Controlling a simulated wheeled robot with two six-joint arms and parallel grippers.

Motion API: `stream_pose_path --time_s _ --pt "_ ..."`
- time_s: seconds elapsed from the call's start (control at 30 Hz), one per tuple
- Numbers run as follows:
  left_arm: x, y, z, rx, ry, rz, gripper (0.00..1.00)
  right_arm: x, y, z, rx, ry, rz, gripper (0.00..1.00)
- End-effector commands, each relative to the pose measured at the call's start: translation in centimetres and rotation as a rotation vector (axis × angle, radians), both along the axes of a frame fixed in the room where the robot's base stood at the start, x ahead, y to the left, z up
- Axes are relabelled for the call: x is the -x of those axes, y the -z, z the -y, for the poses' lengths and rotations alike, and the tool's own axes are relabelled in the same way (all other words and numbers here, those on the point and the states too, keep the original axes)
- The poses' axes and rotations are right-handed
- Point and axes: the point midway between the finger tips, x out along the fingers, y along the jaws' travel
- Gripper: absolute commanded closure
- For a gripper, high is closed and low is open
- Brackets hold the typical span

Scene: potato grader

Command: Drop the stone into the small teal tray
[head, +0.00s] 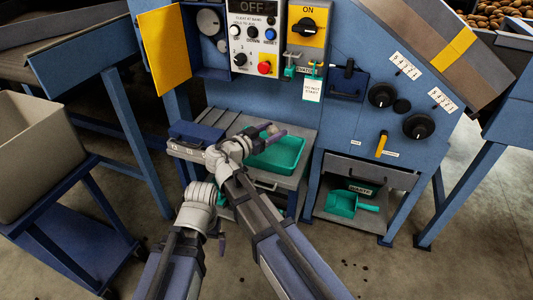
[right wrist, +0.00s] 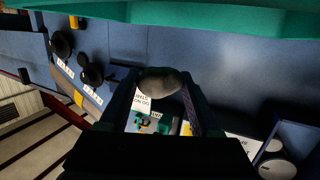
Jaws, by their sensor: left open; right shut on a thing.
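The small teal tray (head: 288,166) lies on a grey shelf at the front of the blue machine. My right gripper (head: 268,131) is at the tray's back left part in the head view. It is shut on a grey-brown stone (right wrist: 160,82), which shows between the two fingers in the right wrist view. A teal edge, apparently the tray's (right wrist: 220,20), crosses the top of that view. The height of the stone over the tray is hard to tell. My left gripper (head: 221,238) is empty and low in front of the shelf; its fingers are partly hidden.
A dark blue box (head: 196,132) sits left of the tray on the shelf. A teal scoop (head: 343,203) lies in the lower bay at right. A control panel (head: 253,40) is above. A beige bin (head: 40,135) stands on a blue cart at left.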

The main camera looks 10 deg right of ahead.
Motion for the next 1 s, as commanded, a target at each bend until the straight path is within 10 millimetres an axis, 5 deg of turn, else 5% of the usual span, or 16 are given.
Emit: stream_pose_path --time_s 0.4,0.77,0.8,1.0 --pt "0.0 4.9 0.1 0.005 0.008 0.001 0.0 0.0 4.9 0.0 0.0 0.0 0.0 0.95" --pt "0.0 5.1 0.1 0.006 0.01 0.0 0.0 0.0 5.1 0.0 0.0 0.0 0.0 0.95" --pt "0.0 5.1 0.1 0.006 0.01 0.0 0.0 0.0 5.1 0.0 0.0 0.0 0.0 0.33" --pt "0.0 5.1 0.1 0.006 0.01 0.0 0.0 0.0 5.1 0.0 0.0 0.0 0.0 0.1"
